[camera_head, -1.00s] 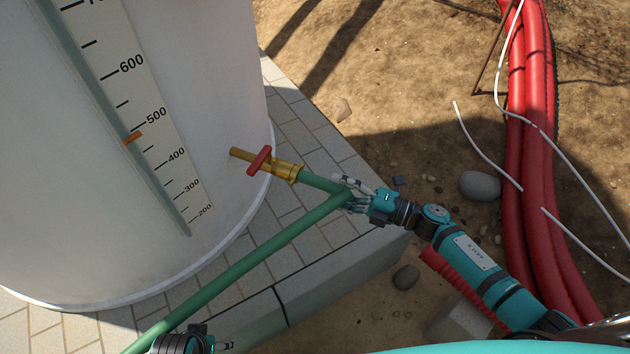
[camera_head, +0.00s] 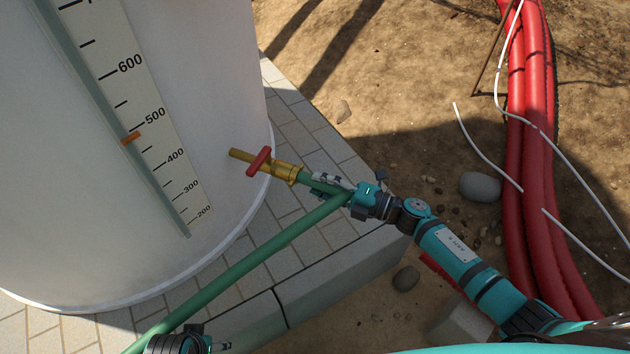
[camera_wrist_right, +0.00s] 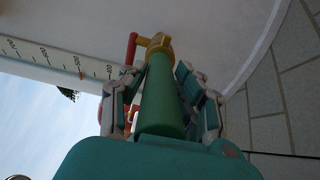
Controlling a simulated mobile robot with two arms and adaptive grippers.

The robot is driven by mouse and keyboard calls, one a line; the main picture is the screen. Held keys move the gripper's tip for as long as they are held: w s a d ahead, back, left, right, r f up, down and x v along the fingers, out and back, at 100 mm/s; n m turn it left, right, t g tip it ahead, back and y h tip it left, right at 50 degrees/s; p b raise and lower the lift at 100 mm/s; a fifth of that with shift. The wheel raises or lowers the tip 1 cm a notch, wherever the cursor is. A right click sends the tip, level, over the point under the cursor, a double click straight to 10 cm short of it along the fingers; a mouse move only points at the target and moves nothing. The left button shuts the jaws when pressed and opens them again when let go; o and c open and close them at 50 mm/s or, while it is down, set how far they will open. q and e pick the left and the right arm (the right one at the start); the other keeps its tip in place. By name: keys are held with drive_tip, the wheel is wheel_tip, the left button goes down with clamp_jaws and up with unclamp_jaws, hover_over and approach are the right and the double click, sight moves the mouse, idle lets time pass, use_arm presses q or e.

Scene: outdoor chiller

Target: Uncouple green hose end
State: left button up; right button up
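The green hose (camera_head: 240,267) runs up from the lower left, bends near my right gripper, and its end meets the brass coupling (camera_head: 285,172) on the white tank. A red valve handle (camera_head: 259,160) sits on the brass fitting. My right gripper (camera_head: 326,184) is at the hose end just below the coupling. In the right wrist view the hose end (camera_wrist_right: 160,100) lies between the spread fingers of the gripper (camera_wrist_right: 164,95), with a gap visible on at least one side. The coupling (camera_wrist_right: 158,46) is ahead of the fingertips. My left gripper (camera_head: 222,346) is at the bottom edge, partly cut off.
The white tank (camera_head: 150,230) with a level scale fills the left. It stands on a paved slab (camera_head: 330,240). Red pipes (camera_head: 530,150), loose white cables and a grey stone (camera_head: 480,186) lie on the dirt at right.

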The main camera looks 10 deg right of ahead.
clamp_jaws()
use_arm(q)
drive_tip(key=shift+a+f, duration=0.15)
drive_tip(key=shift+f, duration=0.05)
use_arm(e)
drive_tip(key=shift+s+d+f, duration=0.1)
drive_tip(key=shift+d, duration=0.05)
drive_tip(key=shift+s+d, duration=0.1)
drive_tip(key=shift+d, duration=0.1)
drive_tip(key=shift+s+d, duration=0.2)
drive_tip(key=shift+d, duration=0.05)
use_arm(q)
drive_tip(key=shift+f, duration=0.1)
drive_tip(key=shift+w, duration=0.1)
